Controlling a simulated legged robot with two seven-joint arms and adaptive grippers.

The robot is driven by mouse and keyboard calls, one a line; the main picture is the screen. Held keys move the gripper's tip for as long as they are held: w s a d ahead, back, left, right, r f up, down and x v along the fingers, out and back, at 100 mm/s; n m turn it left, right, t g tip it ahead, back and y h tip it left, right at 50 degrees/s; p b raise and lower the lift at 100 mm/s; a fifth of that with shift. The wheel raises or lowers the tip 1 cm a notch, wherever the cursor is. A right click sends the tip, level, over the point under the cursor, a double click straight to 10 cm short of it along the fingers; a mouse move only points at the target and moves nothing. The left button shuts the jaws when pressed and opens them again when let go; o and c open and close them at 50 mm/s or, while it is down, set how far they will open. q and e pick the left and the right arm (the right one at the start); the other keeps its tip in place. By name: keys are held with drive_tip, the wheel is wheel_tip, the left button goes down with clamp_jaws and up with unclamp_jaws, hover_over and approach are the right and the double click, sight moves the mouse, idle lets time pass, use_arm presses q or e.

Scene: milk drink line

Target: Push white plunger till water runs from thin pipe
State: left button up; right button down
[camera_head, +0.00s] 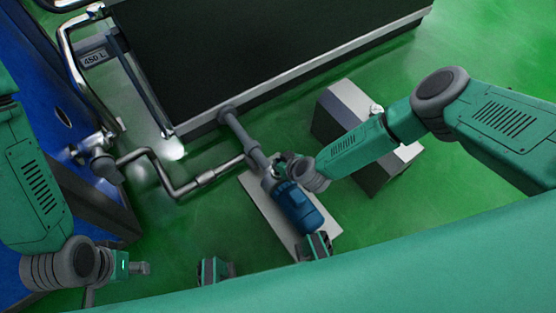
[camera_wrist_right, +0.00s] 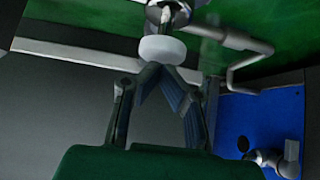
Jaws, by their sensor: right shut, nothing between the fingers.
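The white plunger (camera_wrist_right: 162,48) shows as a round white knob in the right wrist view, on a metal fitting (camera_wrist_right: 168,12). My right gripper (camera_wrist_right: 157,68) is shut and empty, with its fingertips right at the knob's near edge; I cannot tell whether they touch. In the head view the right gripper (camera_head: 280,162) is over the pipework beside the blue motor, and the plunger cannot be made out there. My left gripper (camera_head: 140,268) is at lower left, away from the pipes; its jaw state is unclear. I cannot pick out the thin pipe with certainty, and no running water shows.
A bent grey pipe (camera_head: 200,181) runs left from the blue motor (camera_head: 297,208). A grey box (camera_head: 348,108) stands under my right arm. Green floor is open at right.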

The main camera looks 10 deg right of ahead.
drive_tip(key=shift+s+a+f, duration=0.1)
drive_tip(key=shift+s+f, duration=0.05)
drive_tip(key=shift+f, duration=1.25)
drive_tip(key=shift+d, duration=0.25)
